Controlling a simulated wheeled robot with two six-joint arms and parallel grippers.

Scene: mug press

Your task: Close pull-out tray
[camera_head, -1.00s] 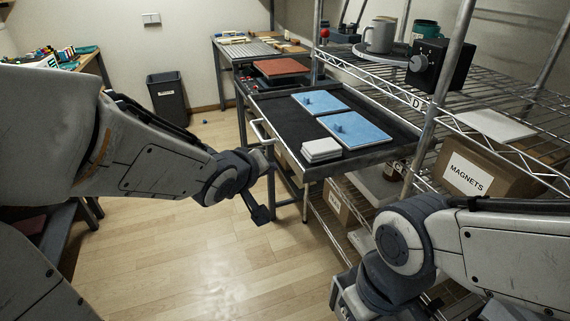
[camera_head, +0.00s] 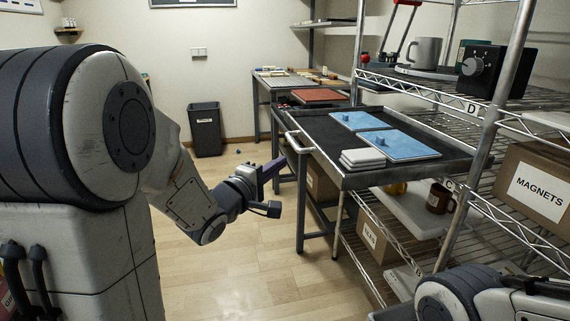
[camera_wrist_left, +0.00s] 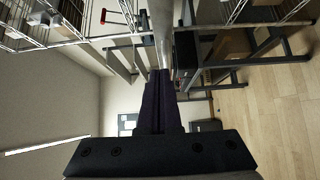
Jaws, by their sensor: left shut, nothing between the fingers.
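The pull-out tray (camera_head: 320,139) is a dark tray drawn out from the wire rack, with a pale bar handle (camera_head: 297,144) on its left side. Two blue panels (camera_head: 400,143) and a stack of white squares (camera_head: 363,158) lie on it. My left gripper (camera_head: 280,162) is just left of and slightly below the handle, its dark purple fingers shut and empty. In the left wrist view the shut fingers (camera_wrist_left: 160,73) point at a pale bar that looks like the handle; I cannot tell whether they touch. My right arm shows at the bottom right, its fingers out of view.
The wire rack (camera_head: 452,95) stands on the right, with a grey mug (camera_head: 425,52) and a black box with a knob (camera_head: 496,70) on top. A magnets carton (camera_head: 535,185) and a brown mug (camera_head: 439,198) sit lower. A bin (camera_head: 206,130) stands behind open floor.

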